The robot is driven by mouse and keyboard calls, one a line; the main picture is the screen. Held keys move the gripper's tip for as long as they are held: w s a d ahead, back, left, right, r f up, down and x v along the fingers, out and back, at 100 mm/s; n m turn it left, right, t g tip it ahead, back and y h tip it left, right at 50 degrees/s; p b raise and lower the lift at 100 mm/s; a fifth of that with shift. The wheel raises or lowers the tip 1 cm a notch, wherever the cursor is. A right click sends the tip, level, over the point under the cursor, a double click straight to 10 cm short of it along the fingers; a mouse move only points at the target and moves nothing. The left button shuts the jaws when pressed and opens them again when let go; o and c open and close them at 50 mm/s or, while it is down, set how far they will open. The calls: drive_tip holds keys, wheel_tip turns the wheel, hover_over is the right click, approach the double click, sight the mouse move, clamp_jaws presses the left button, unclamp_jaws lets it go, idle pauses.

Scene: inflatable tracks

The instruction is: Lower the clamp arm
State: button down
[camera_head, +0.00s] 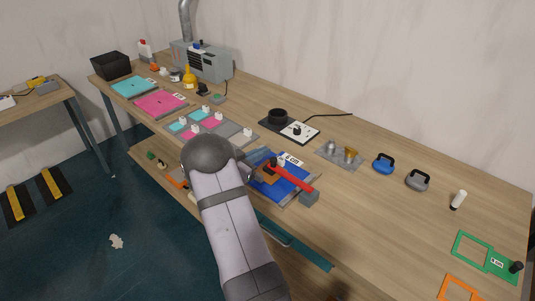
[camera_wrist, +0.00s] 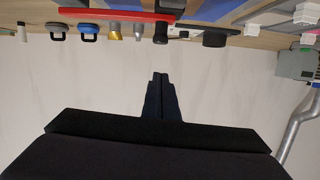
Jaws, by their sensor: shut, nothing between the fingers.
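The red clamp arm (camera_head: 296,180) stretches over a blue panel (camera_head: 283,188) near the front edge of the bench, with a grey block (camera_head: 309,198) by its right end. In the upside-down wrist view, the red clamp arm (camera_wrist: 95,13) runs across the top edge, with a black knob (camera_wrist: 160,32) by its right part. My gripper (camera_wrist: 160,76) is shut and empty, apart from the clamp arm in that picture. In the head view my arm hides most of my gripper. How far the clamp arm is tilted is hard to tell.
Right of the panel are a metal plate with fittings (camera_head: 338,155), a blue handled weight (camera_head: 384,163) and a grey one (camera_head: 418,180). Pink and teal pads (camera_head: 201,124) lie to the left.

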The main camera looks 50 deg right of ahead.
drive_tip(key=b+v, duration=0.1)
drive_tip(key=v, duration=0.5)
drive_tip(key=shift+a+r+b, duration=0.25)
drive_tip(key=shift+a+b, duration=0.05)
drive_tip(key=shift+a, duration=0.05)
drive_tip(key=shift+w, duration=0.1)
